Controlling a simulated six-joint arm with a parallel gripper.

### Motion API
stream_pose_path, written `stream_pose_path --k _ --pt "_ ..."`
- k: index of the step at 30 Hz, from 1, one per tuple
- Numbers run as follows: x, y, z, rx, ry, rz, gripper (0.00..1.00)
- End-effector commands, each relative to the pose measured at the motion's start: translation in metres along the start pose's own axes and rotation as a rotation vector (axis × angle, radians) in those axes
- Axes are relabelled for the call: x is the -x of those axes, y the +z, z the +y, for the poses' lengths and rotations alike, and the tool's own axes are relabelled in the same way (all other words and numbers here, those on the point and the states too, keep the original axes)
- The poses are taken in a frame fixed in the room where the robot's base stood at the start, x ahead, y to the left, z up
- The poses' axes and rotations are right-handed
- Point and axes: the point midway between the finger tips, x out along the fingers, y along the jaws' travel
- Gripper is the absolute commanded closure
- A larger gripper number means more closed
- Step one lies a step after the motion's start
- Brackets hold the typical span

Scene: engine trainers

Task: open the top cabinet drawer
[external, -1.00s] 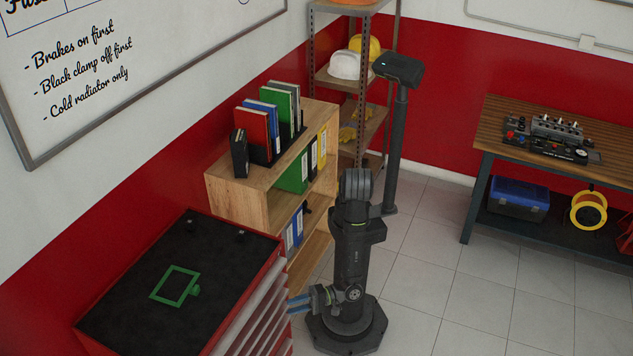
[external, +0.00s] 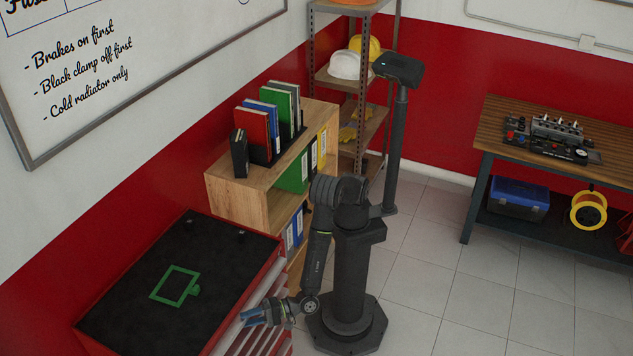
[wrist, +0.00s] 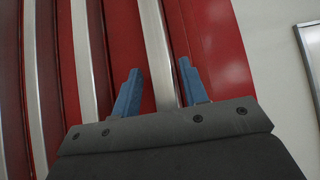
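The red cabinet (external: 272,268) stands at the lower left in the external view, with a black top (external: 215,250). Its stacked drawers with pale handle strips face right, toward my arm. My gripper (external: 254,316) is in front of the drawer faces, partly overlapping them in the picture. In the wrist view its two blue fingers (wrist: 160,88) are spread apart, with a pale metal handle strip (wrist: 152,40) of a red drawer between them. Nothing is gripped. The drawers look closed. I cannot tell exactly which drawer the fingers face, nor whether they touch the strip.
A green frame-shaped thing (external: 176,285) lies on the cabinet top. A wooden bookcase (external: 235,205) with binders stands behind the cabinet and my arm. A workbench (external: 490,135) is at the right. The tiled floor (external: 470,290) between is clear.

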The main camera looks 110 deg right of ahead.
Motion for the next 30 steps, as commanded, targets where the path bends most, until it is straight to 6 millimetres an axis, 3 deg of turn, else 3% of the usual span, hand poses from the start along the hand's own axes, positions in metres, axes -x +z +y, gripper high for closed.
stream_pose_path --k 12,18,30 --pt "-0.010 -0.001 0.000 0.000 -0.001 0.001 0.60" --pt "-0.009 0.000 0.000 0.000 0.000 0.001 0.99" --pt "0.001 0.010 0.002 0.001 0.004 -0.004 1.00"
